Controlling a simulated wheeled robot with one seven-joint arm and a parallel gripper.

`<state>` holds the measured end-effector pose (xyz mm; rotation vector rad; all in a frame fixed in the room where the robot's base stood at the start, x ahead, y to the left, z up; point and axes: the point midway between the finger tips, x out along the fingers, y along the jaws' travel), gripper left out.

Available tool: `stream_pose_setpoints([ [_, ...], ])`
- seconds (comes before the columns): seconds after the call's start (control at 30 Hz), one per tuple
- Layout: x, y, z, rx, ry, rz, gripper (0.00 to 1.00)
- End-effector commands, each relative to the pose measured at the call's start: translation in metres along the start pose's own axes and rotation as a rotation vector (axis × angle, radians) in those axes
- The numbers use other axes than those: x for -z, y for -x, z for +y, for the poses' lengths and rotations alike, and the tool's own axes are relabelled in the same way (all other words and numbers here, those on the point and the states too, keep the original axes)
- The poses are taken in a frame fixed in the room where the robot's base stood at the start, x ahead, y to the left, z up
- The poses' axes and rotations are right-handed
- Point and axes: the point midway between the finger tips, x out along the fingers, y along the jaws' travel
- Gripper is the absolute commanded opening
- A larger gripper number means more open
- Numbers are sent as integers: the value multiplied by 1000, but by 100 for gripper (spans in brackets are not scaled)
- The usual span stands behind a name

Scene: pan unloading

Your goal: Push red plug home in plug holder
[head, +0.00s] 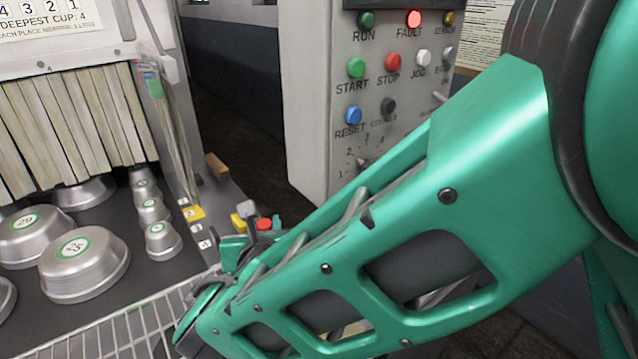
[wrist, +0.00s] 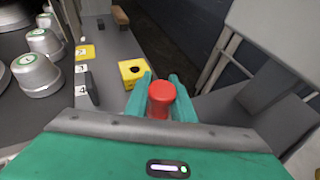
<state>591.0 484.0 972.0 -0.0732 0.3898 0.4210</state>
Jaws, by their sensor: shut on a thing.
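The red plug (wrist: 160,98) is between the teal fingers of my gripper (wrist: 160,84) in the wrist view, and the jaws are shut on it. The plug holder is a yellow block (wrist: 129,82) with a dark round hole in its top. It sits on the grey ledge just beyond and left of the plug. The plug is apart from the hole. In the head view the red plug (head: 264,224) shows at my gripper (head: 256,234), right of the yellow holder (head: 238,222). My arm hides much of the gripper there. The plug's lower end is hidden.
Upturned metal pans (head: 85,262) and small cups (head: 161,240) stand on the dark surface at left. A wire rack (head: 125,335) is in front. A yellow number marker (head: 193,213) and a wooden block (head: 217,165) lie along the ledge. A control panel (head: 320,100) stands behind.

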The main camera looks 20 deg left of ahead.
Motion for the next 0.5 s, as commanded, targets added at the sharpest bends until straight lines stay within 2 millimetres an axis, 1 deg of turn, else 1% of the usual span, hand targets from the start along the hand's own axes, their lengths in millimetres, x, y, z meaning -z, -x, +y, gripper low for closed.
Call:
stream_pose_setpoints([
  [0.5, 6, -2, 0, 0, 0, 0, 0],
])
